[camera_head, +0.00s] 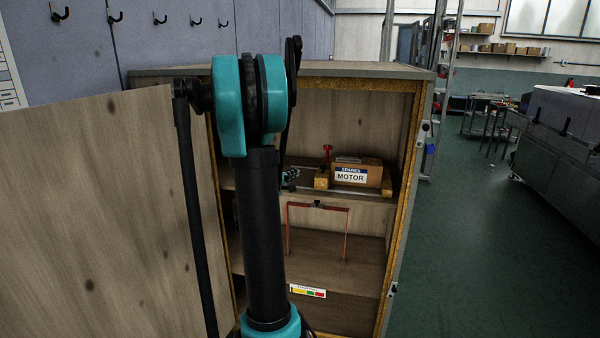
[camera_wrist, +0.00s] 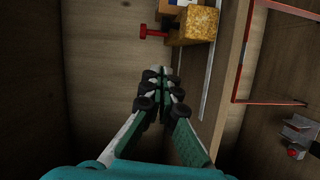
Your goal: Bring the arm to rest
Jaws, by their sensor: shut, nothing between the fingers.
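My gripper (camera_wrist: 162,92) is shut and empty in the wrist view, its fingertips together. In the head view its tip (camera_head: 289,178) shows just right of my arm, inside the open wooden cabinet (camera_head: 408,150), left of the boxed motor. Most of the gripper is hidden behind my arm there. The motor box (camera_head: 372,174), labelled "SPARES MOTOR", sits on the upper shelf. In the wrist view a yellowish block (camera_wrist: 196,26) and a red knob (camera_wrist: 143,31) lie beyond the fingertips, apart from them.
The cabinet door (camera_head: 95,220) stands open at the left. A red frame (camera_head: 347,232) stands below the motor's shelf, and a coloured label (camera_head: 307,291) is on a lower shelf edge. Cabinet walls and shelf edges surround my gripper.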

